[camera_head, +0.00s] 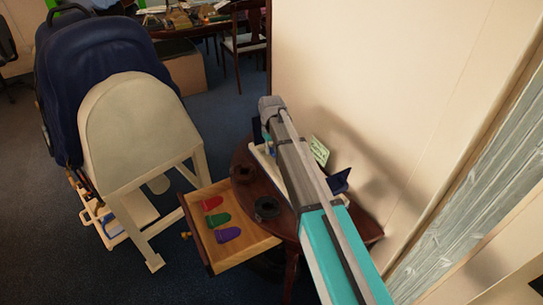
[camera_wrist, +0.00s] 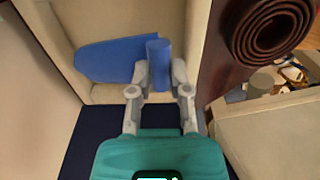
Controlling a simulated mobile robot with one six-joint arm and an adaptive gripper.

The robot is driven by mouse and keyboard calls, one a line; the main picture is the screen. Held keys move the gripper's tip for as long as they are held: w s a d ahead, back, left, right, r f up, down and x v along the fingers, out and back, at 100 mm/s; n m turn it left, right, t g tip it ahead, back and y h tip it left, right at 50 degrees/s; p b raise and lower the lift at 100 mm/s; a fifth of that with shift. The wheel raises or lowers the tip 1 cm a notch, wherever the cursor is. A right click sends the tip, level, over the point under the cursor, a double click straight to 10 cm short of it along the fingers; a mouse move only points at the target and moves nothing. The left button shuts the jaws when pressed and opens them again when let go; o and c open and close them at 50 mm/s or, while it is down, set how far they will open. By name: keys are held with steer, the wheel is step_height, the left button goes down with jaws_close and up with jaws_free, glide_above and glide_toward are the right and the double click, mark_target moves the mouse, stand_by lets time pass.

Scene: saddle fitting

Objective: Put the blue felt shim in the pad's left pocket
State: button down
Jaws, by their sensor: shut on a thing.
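The blue felt shim (camera_wrist: 110,60) is a flat rounded tongue with an upright blue cylinder at its right end. In the wrist view, my gripper (camera_wrist: 159,72) is shut on that cylinder. The shim is over or in a cream tray (camera_wrist: 95,12); I cannot tell whether it touches the floor of the tray. In the head view, my arm covers the shim and most of the gripper. The dark blue padded form (camera_head: 95,55) stands at the left with a pale rounded panel (camera_head: 132,130) in front. No pocket can be made out.
A round dark table (camera_head: 240,155) is under my arm. Its open drawer (camera_head: 262,245) holds red (camera_head: 211,203), green (camera_head: 217,220) and purple (camera_head: 228,235) shims. Two dark coils (camera_head: 243,174) (camera_head: 267,208) sit on the table. A wall is close at right.

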mark_target(271, 160)
steer(key=shift+w+f+b, duration=0.3)
steer(key=shift+f, duration=0.2)
steer(key=shift+f+b, duration=1.35)
steer(key=shift+b, duration=0.05)
steer(key=shift+f, duration=0.15)
steer(key=c, duration=0.9)
jaws_free()
steer(key=shift+o, duration=0.2)
step_height(271, 160, up, 12)
steer(key=p, duration=1.2)
